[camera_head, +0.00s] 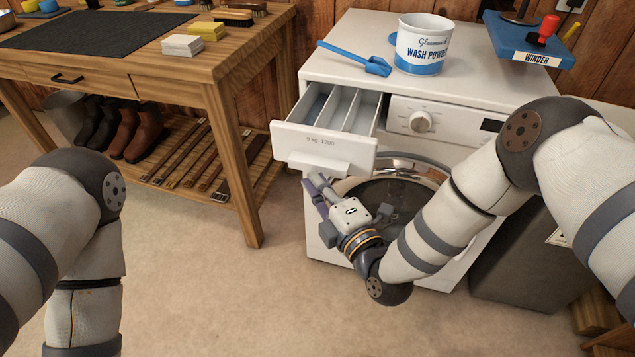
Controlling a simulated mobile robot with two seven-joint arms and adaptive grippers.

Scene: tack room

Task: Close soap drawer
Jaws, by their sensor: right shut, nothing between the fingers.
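The soap drawer (325,147) is pulled out at the top left of the white washing machine (455,123). Its compartments show from above and look empty. My right gripper (318,186) is just below the drawer's front handle lip, in front of the machine's round door. Its fingers are shut with nothing between them. I cannot tell whether they touch the drawer. My left arm shows at the left edge, but its gripper is out of view.
A wash powder tub (422,45) and a blue scoop (354,59) sit on the machine top. A wooden workbench (208,62) stands to the left, with boots (138,132) beneath. A dark bin (535,253) is at right. The floor in front is clear.

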